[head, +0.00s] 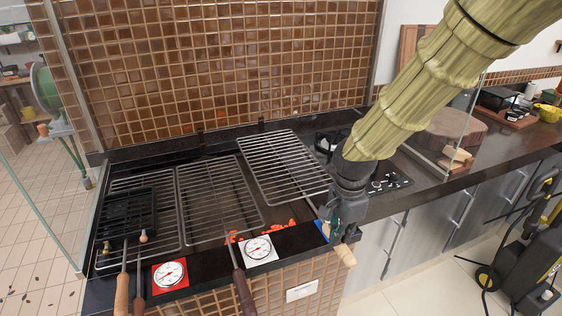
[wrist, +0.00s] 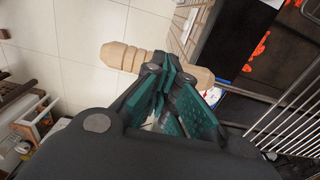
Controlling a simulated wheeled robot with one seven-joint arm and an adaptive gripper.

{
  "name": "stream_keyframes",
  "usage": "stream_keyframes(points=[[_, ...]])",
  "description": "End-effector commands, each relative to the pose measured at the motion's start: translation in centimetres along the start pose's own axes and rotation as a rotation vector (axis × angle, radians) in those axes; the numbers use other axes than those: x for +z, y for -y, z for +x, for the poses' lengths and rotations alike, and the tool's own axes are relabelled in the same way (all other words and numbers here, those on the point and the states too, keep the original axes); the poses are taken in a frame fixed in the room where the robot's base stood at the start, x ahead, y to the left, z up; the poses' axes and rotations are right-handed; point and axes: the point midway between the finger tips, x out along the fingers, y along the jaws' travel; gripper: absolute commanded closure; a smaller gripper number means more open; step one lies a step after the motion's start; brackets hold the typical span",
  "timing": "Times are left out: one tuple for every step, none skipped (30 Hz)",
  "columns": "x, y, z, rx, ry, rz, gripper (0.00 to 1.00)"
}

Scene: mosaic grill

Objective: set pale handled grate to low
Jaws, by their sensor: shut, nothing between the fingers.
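The pale handled grate (head: 283,165) is the rightmost one in the head view. It looks set higher than its neighbours and slightly askew. Its pale wooden handle (head: 346,256) sticks out past the front ledge, partly hidden by my gripper (head: 339,234). In the wrist view the handle (wrist: 122,57) crosses behind the fingertips of my gripper (wrist: 165,70), showing on both sides. The fingers are shut and empty, close to the handle. I cannot tell whether they touch it. The grate's bars (wrist: 290,115) show at the right of the wrist view.
The middle grate (head: 215,200) and left grate (head: 150,215) have brown handles. Red embers (head: 290,224) show at the front. A red-framed gauge (head: 169,274) and white-framed gauge (head: 259,248) sit on the ledge. Glass panels (head: 45,150) and a tiled back wall (head: 220,60) bound the grill.

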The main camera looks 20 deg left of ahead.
Motion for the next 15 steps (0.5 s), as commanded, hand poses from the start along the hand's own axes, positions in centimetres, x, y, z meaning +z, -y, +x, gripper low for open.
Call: stream_keyframes(points=[[0.0, -0.1, 0.3, 0.002, 0.000, 0.000, 1.00], [0.0, -0.1, 0.4, 0.002, 0.000, 0.000, 1.00], [0.0, -0.1, 0.5, 0.002, 0.000, 0.000, 1.00], [0.0, -0.1, 0.6, 0.002, 0.000, 0.000, 1.00], [0.0, -0.1, 0.7, 0.002, 0.000, 0.000, 1.00], [0.0, -0.1, 0.8, 0.002, 0.000, 0.000, 1.00], [0.0, -0.1, 0.9, 0.002, 0.000, 0.000, 1.00], [0.0, -0.1, 1.0, 0.002, 0.000, 0.000, 1.00], [0.0, -0.1, 1.1, 0.002, 0.000, 0.000, 1.00], [0.0, -0.1, 1.2, 0.002, 0.000, 0.000, 1.00], [0.0, -0.1, 1.3, 0.001, 0.000, 0.000, 1.00], [0.0, -0.1, 1.4, 0.001, 0.000, 0.000, 1.00], [0.0, -0.1, 1.5, 0.001, 0.000, 0.000, 1.00], [0.0, -0.1, 1.6, 0.001, 0.000, 0.000, 1.00], [0.0, -0.1, 1.7, 0.001, 0.000, 0.000, 1.00]])
